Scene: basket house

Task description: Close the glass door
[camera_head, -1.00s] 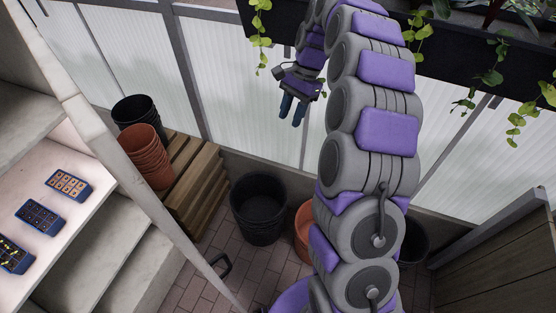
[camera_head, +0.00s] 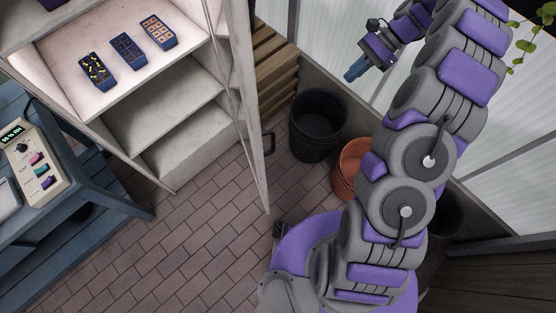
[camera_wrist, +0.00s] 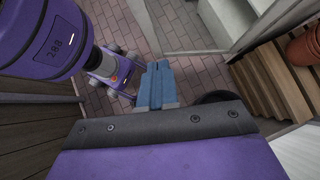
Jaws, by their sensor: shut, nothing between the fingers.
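The glass door (camera_head: 247,110) stands open at the right side of a pale shelf cabinet (camera_head: 190,105) in the head view. It is seen nearly edge-on as a thin pale frame, with a dark handle (camera_head: 268,142) on its right side. My gripper (camera_head: 355,71) is raised at the upper right, well to the right of the door and apart from it. Its blue fingers are together with nothing between them. They also show in the wrist view (camera_wrist: 155,86), pointing toward the brick floor. A pale frame (camera_wrist: 195,54) shows beyond them, but I cannot tell whether it is door or cabinet.
Black pots (camera_head: 318,125) and a terracotta pot (camera_head: 353,165) stand right of the door. Wooden crates (camera_head: 273,60) are behind it. Seed trays (camera_head: 128,50) lie on the cabinet shelf. A blue table (camera_head: 85,165) is at the left. The brick floor (camera_head: 190,240) in front is clear.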

